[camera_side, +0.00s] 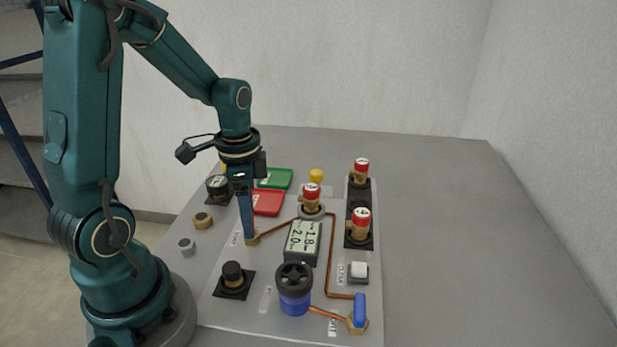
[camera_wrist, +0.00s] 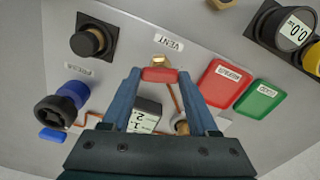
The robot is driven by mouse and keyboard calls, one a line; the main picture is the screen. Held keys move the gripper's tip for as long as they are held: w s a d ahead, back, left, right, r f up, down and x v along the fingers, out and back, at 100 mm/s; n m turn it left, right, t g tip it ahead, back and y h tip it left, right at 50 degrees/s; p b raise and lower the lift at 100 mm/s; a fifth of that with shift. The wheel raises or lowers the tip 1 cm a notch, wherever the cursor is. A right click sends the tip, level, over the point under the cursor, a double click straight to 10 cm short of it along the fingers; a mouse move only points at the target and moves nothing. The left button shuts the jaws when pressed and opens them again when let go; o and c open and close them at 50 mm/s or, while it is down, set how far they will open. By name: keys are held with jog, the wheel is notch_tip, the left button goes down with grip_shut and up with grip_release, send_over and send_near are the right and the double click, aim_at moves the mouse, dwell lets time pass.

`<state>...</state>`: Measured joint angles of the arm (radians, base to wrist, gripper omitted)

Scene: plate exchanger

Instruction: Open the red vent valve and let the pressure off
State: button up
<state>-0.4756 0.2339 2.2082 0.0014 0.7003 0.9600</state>
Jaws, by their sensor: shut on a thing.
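The vent valve has a brass body (camera_side: 254,240) and a red handle (camera_wrist: 160,75), beside a VENT label (camera_wrist: 169,43) in the wrist view. My gripper (camera_wrist: 160,77) is shut on the red handle, with one blue finger at each end of it. In the side view my gripper (camera_side: 248,236) points straight down at the valve, and its fingers hide the red handle. The display box (camera_side: 302,243) right of the valve shows two lines that look like 1.8 and 2.0. In the wrist view it is partly hidden behind my fingers.
A red tray (camera_side: 267,203) and a green tray (camera_side: 274,178) lie behind the valve. A black knob (camera_side: 232,275), a blue pump with black handwheel (camera_side: 294,287), a blue-handled valve (camera_side: 359,310) and red-topped brass fittings (camera_side: 361,222) stand around. The table's right side (camera_side: 460,240) is clear.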

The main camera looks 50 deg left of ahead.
jog(key=n, duration=1.1)
jog(key=shift+w+n, duration=0.1)
jog(key=shift+n, duration=1.6)
jog(key=o, duration=1.4)
jog(key=shift+r, duration=2.6)
